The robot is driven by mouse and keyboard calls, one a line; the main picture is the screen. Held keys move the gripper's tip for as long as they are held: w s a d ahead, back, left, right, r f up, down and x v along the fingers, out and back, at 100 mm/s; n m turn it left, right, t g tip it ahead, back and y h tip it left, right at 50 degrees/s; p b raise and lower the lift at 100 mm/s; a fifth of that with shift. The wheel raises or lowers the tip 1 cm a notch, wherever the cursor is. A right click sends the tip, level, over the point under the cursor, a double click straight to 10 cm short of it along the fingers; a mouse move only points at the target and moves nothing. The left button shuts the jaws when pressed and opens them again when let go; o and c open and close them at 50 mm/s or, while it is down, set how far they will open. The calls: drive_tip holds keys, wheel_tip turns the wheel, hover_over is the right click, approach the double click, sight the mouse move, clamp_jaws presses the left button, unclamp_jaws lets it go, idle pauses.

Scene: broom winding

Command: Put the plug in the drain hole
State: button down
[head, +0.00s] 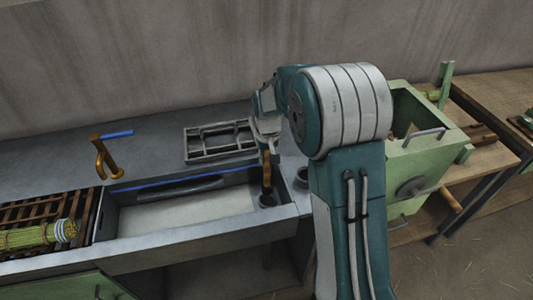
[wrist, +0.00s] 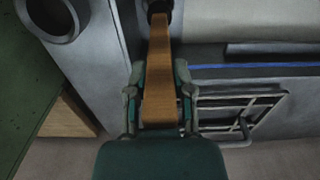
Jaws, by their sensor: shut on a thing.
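The plug (wrist: 159,70) has a long, flat wooden handle. My gripper (wrist: 160,92) is shut on this handle in the wrist view. In the head view the plug (head: 267,178) points down from my gripper (head: 267,151) at the right end of the sink basin. Its dark lower end meets a dark round fitting (head: 267,201) in the basin's corner, which looks like the drain hole. The wrist view shows the dark end at the top edge, partly cut off. I cannot tell whether it is seated in the hole or just over it.
A grey round opening (head: 301,178) is right of the basin (head: 190,216); it also shows in the wrist view (wrist: 54,18). A grey rack (head: 220,141) lies behind.

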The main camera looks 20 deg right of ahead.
sight(267, 172)
drive_tip(key=shift+f, duration=2.7)
drive_tip(key=shift+s+f, duration=0.1)
drive_tip(key=shift+f, duration=0.4)
drive_tip(key=c, duration=0.8)
unclamp_jaws()
drive_tip(key=shift+o, duration=0.2)
drive_tip(key=shift+d+r, duration=0.1)
drive_tip(key=shift+r, duration=5.35)
drive_tip(key=s+r+t, duration=0.2)
drive_tip(key=s+r, duration=0.2)
drive_tip(key=s, duration=0.5)
drive_tip(key=s+r+t, duration=0.1)
drive_tip(key=s+r, duration=0.4)
drive_tip(key=s, duration=0.4)
drive_tip(key=s+r+t, duration=0.2)
drive_tip(key=s+r, duration=0.3)
drive_tip(key=s, duration=0.4)
drive_tip(key=shift+s+t, duration=0.3)
